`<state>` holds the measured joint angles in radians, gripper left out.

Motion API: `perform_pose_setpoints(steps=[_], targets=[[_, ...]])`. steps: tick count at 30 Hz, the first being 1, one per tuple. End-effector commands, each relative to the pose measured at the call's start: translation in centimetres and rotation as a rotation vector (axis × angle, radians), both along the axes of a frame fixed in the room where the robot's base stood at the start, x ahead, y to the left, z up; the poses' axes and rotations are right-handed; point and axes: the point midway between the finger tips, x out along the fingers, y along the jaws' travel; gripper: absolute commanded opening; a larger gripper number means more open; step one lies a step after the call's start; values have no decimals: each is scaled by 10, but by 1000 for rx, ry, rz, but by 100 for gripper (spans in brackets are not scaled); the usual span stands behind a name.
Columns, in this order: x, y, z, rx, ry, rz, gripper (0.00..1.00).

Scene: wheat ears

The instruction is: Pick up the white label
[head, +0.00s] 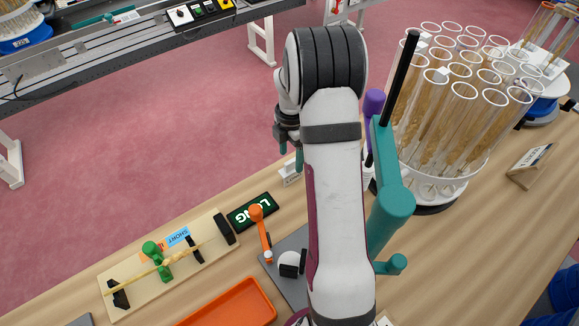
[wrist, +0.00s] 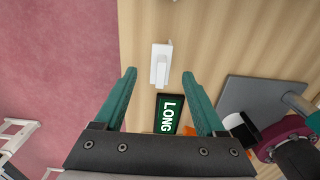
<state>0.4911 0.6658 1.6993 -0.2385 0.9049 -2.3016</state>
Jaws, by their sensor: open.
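The white label (wrist: 161,65) stands on the wooden table near its edge in the wrist view, with a raised white piece on it. In the head view the white label (head: 289,173) is partly hidden by my arm, and its lettering is too small to read. My gripper (wrist: 159,76) is open, its two teal fingers apart on either side of the label's line. The label appears between and just past the fingertips, and nothing is held. In the head view my gripper (head: 288,152) hangs above the label, mostly hidden behind my arm.
A green LONG sign (head: 252,211) lies beside the label. A wooden board with a green clamp (head: 152,250), an orange tray (head: 232,304) and a grey plate (head: 296,243) are nearby. A rack of wheat-filled tubes (head: 437,185) stands right of my arm.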

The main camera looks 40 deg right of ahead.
Motion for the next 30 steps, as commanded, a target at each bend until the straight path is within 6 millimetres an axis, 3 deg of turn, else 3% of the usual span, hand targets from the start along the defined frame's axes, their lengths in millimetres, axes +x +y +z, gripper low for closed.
perform_pose_setpoints(steps=[9,17,27,29,30], targets=[[-2,1,-53,0,3,-2,72],[-1,1,-57,-2,2,-2,71],[-1,1,-56,-2,2,-2,10],[-1,1,-56,-2,2,-2,0],[-1,1,-56,-2,2,-2,0]])
